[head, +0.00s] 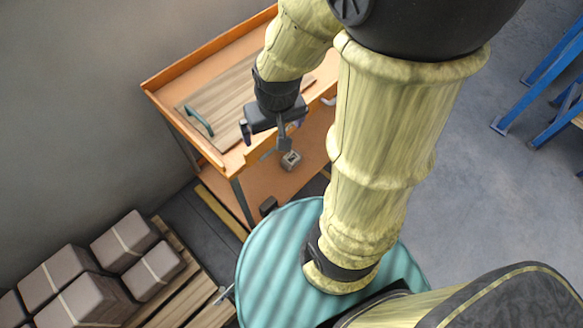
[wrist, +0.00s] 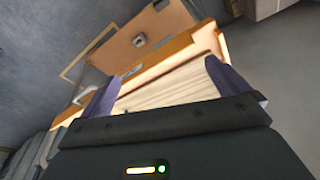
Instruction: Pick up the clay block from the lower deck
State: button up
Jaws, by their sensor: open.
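The clay block (head: 291,160) is a small grey block with a dark spot on its top. It sits on the orange lower deck (head: 262,186) of the cart, and it also shows small and far off in the wrist view (wrist: 139,40). My gripper (head: 272,128) is open and empty, over the near edge of the upper deck (head: 160,84). In the wrist view its two dark purple fingers (wrist: 165,85) stand wide apart with the pale wooden board between them in the picture. The block is apart from the fingers, beyond and below them.
A small dark object (head: 268,205) is at the lower deck's near corner. A teal drum (head: 270,255) and strapped boxes (head: 124,240) on a pallet stand nearby.

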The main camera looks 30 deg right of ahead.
notch_tip(320, 180, down, 39)
jog(key=w+d+m+g+y+b, duration=0.2)
jog(key=m+b, duration=0.2)
jog(key=b, duration=2.8)
jog(key=w+d+f+m+t+y, duration=0.1)
jog(key=w+d+f+m+y, duration=0.25)
jog(key=f+m+y, duration=0.35)
jog(key=w+d+f+m+t+y, duration=0.1)
jog(key=w+d+f+m+y, duration=0.25)
jog(key=f, duration=0.55)
jog(key=w+d+f+m+t+h, duration=0.3)
jog(key=d+f+m+t+h, duration=0.3)
jog(key=d+f+m+t, duration=0.6)
jog(key=d+m+t, duration=0.2)
jog(key=m, duration=0.3)
jog(key=shift+w+f+t, duration=0.25)
jog(key=shift+w+t, duration=0.05)
jog(key=shift+w, duration=0.05)
jog(key=shift+a, duration=0.1)
